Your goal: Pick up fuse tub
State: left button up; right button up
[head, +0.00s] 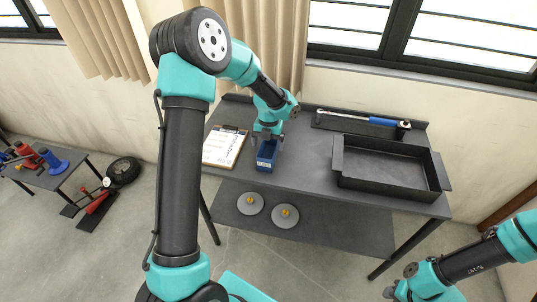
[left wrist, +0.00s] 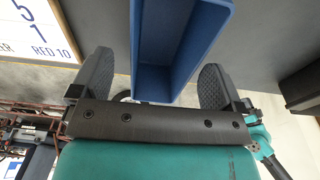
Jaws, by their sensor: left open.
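The fuse tub is a small open blue box (head: 266,158) with a pale label on its front, on the grey table just right of a clipboard. My left gripper (head: 267,139) is directly above the tub's back end, pointing down. In the left wrist view the blue tub (left wrist: 152,84) lies between the two dark fingers of my open left gripper (left wrist: 156,72), with a gap on each side. The part of the tub I see inside looks empty. My right gripper (head: 392,291) is at the bottom right, partly cut off, away from the table.
The clipboard (head: 224,147) lies close left of the tub. A large black tray (head: 390,185) stands on the right of the table. A blue-handled wrench (head: 360,118) lies in a holder at the back. Two grey discs (head: 285,216) sit on the lower shelf.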

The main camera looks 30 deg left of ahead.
aim_at(268, 150)
pick_arm(q)
jog(key=shift+s+d+f, duration=0.1)
jog(key=shift+f, duration=0.85)
jog(key=shift+s+d+f, duration=0.1)
jog(key=shift+f, duration=0.8)
jog(key=shift+c, duration=0.3)
jog(key=c, duration=1)
jog(key=shift+r, duration=0.5)
notch_tip(268, 150, up, 3)
jog(key=shift+f, duration=0.1)
jog(key=s+d+r, duration=0.1)
jog(key=s+d, duration=0.7)
jog(key=s, duration=0.5)
jog(key=shift+s+d, duration=0.15)
jog(key=shift+s, duration=0.15)
jog(key=shift+r, duration=0.1)
